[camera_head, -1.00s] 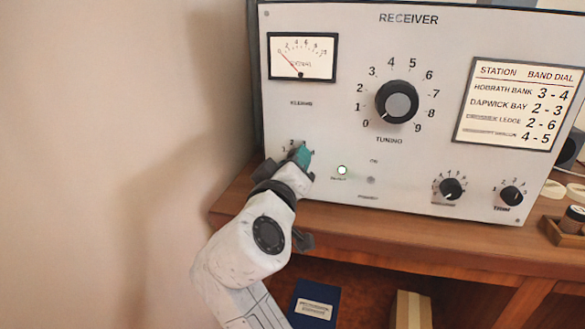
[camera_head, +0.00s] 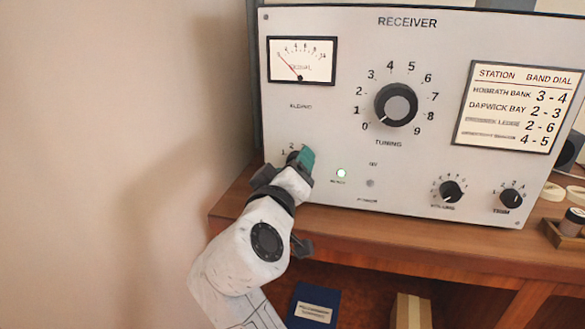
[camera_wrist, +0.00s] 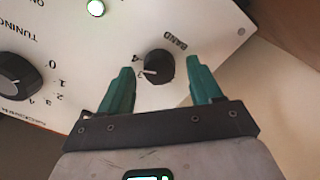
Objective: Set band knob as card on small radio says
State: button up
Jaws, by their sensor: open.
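The receiver (camera_head: 330,120) has the band knob at its lower left. In the head view my gripper (camera_head: 305,160) mostly hides this knob, with only numbers 1 and 2 clear beside it. In the wrist view the dark band knob (camera_wrist: 159,67) lies between the teal fingertips of my open gripper (camera_wrist: 161,66). A gap shows on both sides of the knob; I cannot tell how deep the fingers reach. The station card (camera_head: 520,107) reads Hobrath Bank 3-4, Dapwick Bay 2-3; the lower names are blurred. No small radio is recognisable.
The tuning knob (camera_head: 396,104) points near 0. A lit green lamp (camera_head: 341,173) sits right of my gripper. Two small knobs, volume (camera_head: 451,190) and trim (camera_head: 511,198), are at lower right. A wall (camera_head: 120,120) stands close on the left. A blue book (camera_head: 314,307) lies below.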

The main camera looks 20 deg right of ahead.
jog(key=v, duration=1)
jog(key=shift+s, duration=0.15)
jog(key=shift+a+f, duration=0.1)
